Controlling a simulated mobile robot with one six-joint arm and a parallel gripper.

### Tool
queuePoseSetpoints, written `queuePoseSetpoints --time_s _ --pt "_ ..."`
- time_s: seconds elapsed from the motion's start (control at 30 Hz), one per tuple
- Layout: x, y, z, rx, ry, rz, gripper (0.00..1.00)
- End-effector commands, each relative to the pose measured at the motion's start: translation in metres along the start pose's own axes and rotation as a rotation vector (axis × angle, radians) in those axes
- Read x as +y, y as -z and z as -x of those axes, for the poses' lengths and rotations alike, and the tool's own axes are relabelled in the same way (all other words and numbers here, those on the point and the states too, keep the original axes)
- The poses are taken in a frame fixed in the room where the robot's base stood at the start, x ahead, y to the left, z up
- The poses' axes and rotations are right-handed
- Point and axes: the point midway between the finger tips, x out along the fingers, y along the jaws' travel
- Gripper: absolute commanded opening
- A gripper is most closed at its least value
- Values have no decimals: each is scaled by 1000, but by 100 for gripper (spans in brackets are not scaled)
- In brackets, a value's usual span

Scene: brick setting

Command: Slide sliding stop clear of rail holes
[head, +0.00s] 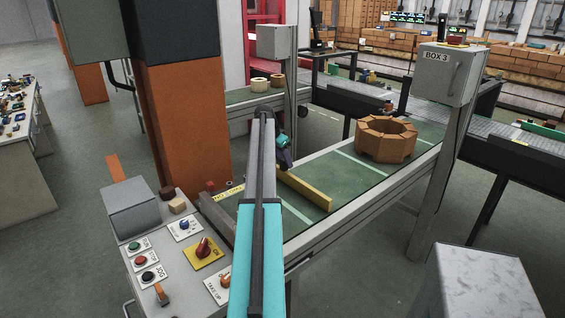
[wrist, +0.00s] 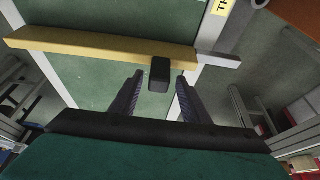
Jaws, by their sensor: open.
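The sliding stop is a long yellow bar (head: 308,190) lying across the green belt, partly behind my arm in the head view. In the wrist view the bar (wrist: 90,46) runs across the top, and its pale metal end (wrist: 218,61) crosses the grey side rail (wrist: 211,37). A black block-like knob (wrist: 160,76) stands at the bar's near edge. My gripper (wrist: 159,85) is open, its two dark fingers on either side of the knob with gaps showing. In the head view my gripper (head: 285,152) is small and partly hidden. I cannot make out the rail holes.
A brick ring (head: 386,138) stands farther along the belt (head: 345,172). A control panel (head: 185,240) with buttons and knobs is at the near left, beside an orange column (head: 184,125). A grey post carries the BOX 3 cabinet (head: 448,75) at the right.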

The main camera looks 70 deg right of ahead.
Motion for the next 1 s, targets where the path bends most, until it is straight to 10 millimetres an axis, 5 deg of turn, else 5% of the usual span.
queuePoseSetpoints --time_s 0.27,1.0 --pt "0 0 22 1 1 -1 42" --pt "-2 -1 127 0 2 1 42"
